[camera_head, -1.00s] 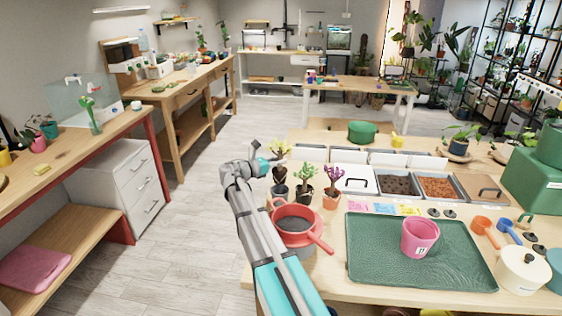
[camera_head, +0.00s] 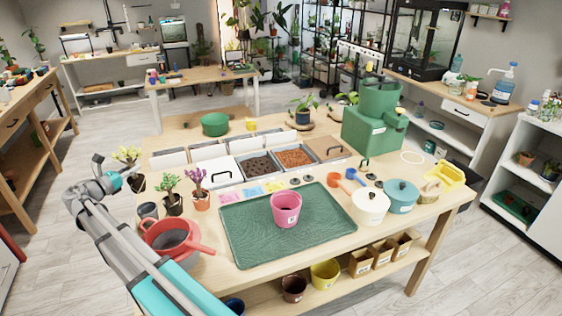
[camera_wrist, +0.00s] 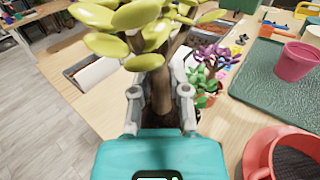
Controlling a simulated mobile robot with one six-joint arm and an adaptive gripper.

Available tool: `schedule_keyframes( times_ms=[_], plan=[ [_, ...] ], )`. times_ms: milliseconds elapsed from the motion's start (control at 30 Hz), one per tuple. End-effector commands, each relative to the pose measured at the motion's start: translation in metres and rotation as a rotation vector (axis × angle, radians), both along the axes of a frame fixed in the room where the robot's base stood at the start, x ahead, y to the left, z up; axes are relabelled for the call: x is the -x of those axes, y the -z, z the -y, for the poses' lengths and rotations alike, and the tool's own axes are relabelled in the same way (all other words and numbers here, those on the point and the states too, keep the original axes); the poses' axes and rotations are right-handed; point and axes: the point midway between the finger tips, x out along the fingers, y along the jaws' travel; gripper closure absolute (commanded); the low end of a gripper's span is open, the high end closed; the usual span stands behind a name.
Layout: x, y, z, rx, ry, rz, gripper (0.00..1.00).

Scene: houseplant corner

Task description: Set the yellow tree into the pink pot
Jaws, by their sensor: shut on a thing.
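The yellow tree (camera_head: 128,155) is held by its trunk in my gripper (camera_head: 124,178), at the left end of the bench. In the wrist view its yellow leaves (camera_wrist: 145,18) fill the top and the two fingers (camera_wrist: 160,95) close around the brown trunk. Its dark root end (camera_head: 137,184) hangs above a small dark pot (camera_head: 148,210). The pink pot (camera_head: 286,209) stands upright on the green tray (camera_head: 240,238), to the right of my gripper and apart from it. It also shows at the upper right of the wrist view (camera_wrist: 296,62). Its inside looks empty.
A green tree (camera_head: 170,184) and a purple tree (camera_head: 197,180) stand in small pots just right of my gripper. A red sieve (camera_head: 174,238) lies in front of them. White-lidded bins (camera_head: 225,172) line the bench behind. The tray around the pink pot is clear.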

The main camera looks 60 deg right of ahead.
Motion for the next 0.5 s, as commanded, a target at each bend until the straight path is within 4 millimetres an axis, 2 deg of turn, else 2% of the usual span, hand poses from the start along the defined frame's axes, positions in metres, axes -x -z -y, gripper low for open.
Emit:
schedule_keyframes(
  times_ms=[33,500],
  plan=[
    [0.0,-0.018,0.0,0.0,0.0,0.0,1.0],
    [0.0,-0.094,0.0,0.0,0.0,0.0,1.0]
  ],
)
